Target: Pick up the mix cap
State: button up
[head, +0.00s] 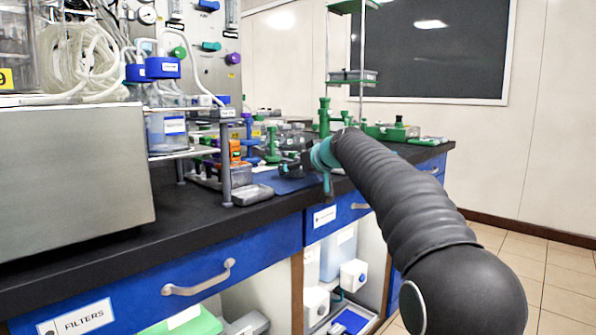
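My gripper (291,169) is small and dark in the head view, at the end of my black arm, beyond a teal wrist part. It is above or near a blue mat (290,187) on the black bench. Its fingers blend into the clutter behind, so I cannot tell if they are open or hold anything. I cannot single out the mix cap with certainty. Small green, blue and orange fittings stand close behind and left of the gripper. Two bottles have wide blue lids, the nearer lid (163,67) being labelled.
A large steel box (75,180) fills the left of the bench, with coiled clear tubing (82,62) on it. A metal rack post (226,160) stands left of the gripper. A green stand (324,117) is behind my arm. Blue drawers (190,270) front the bench.

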jog(key=c, duration=0.9)
jog(key=shift+c, duration=0.2)
